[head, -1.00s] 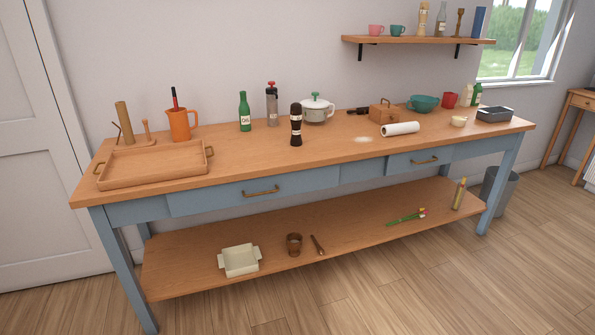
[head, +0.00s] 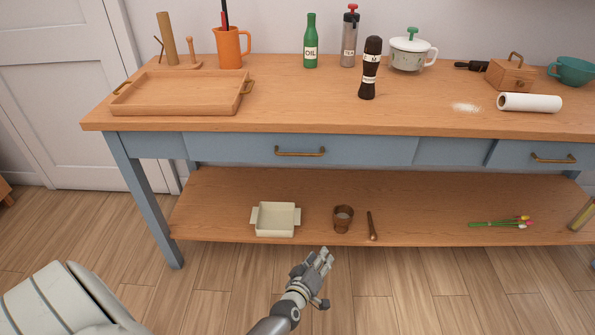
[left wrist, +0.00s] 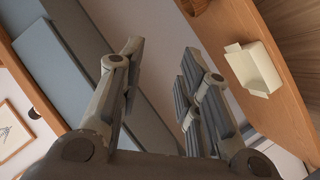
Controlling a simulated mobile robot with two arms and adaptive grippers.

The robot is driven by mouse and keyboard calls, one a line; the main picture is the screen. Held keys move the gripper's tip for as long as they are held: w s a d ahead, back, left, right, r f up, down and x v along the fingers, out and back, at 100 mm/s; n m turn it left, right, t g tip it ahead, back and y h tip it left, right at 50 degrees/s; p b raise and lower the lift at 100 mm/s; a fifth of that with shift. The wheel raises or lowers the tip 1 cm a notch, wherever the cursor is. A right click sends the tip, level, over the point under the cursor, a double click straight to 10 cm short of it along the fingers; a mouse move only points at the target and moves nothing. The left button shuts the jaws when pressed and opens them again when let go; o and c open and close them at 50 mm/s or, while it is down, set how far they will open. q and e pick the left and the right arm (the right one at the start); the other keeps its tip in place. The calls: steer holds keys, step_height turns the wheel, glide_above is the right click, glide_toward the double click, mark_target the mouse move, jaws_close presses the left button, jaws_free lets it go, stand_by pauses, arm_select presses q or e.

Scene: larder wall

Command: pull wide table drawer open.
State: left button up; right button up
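The wide table drawer (head: 230,149) is a blue front under the wooden tabletop, left of centre in the head view. It looks shut, flush with the table frame. Its brass bar handle (head: 300,152) is at the middle of the front. My left gripper (head: 322,257) is in front of the table, low and apart from the handle, in front of the lower shelf's edge. In the left wrist view its two fingers (left wrist: 160,75) are spread with nothing between them. I cannot make out the handle there. My right gripper is not in view.
A narrower drawer (head: 520,155) with its own handle is at right. The lower shelf (head: 420,200) holds a cream dish (head: 276,219), a brown cup (head: 343,219) and a pestle-like stick (head: 372,226). A wooden tray (head: 180,105) and a pepper mill (head: 369,75) stand on the tabletop.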

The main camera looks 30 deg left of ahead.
arm_select(q)
steer(key=w+a+r+n+t+y+b, duration=0.2)
steer(key=w+a+r+n, duration=0.15)
steer(key=r, duration=0.25)
steer(key=w+a+r+n+t+y+b, duration=0.1)
steer(key=w+a+r+n+y, duration=0.2)
steer(key=r, duration=0.4)
steer(key=n+y+b, duration=0.2)
steer(key=n+y, duration=0.2)
steer(key=n, duration=0.3)
glide_toward(299, 155)
steer(key=shift+b+x, duration=0.5)
steer(key=shift+x, duration=4.75)
steer(key=shift+f, duration=0.15)
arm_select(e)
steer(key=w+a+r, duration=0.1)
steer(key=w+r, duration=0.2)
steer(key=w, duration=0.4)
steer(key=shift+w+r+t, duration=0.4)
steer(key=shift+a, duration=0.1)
arm_select(q)
jaws_close()
